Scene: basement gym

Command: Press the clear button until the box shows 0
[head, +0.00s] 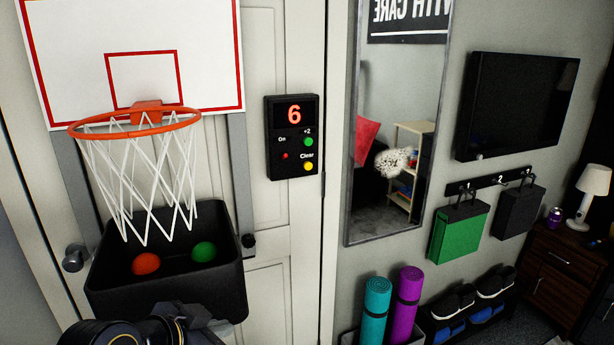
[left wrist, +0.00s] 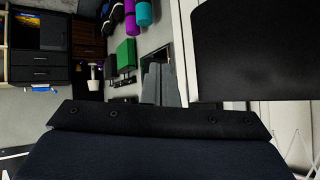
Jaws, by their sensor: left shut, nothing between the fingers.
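The black score box (head: 283,173) hangs on the white door and shows a red 6 on its display (head: 294,115). The yellow clear button (head: 309,166) is at its lower right. Above it is the green +2 button (head: 308,142), and to the left is the small red On button (head: 285,156). My left gripper (head: 182,326) is shut and empty at the bottom of the head view, below the box and to its left, apart from it. I cannot make out the box in the left wrist view. My right gripper is not in view.
A basketball hoop (head: 136,120) and a black bin (head: 215,285) with an orange ball (head: 146,264) and a green ball (head: 204,251) are left of the box. A mirror (head: 405,105) hangs to the right. Rolled mats (head: 376,310) stand below it.

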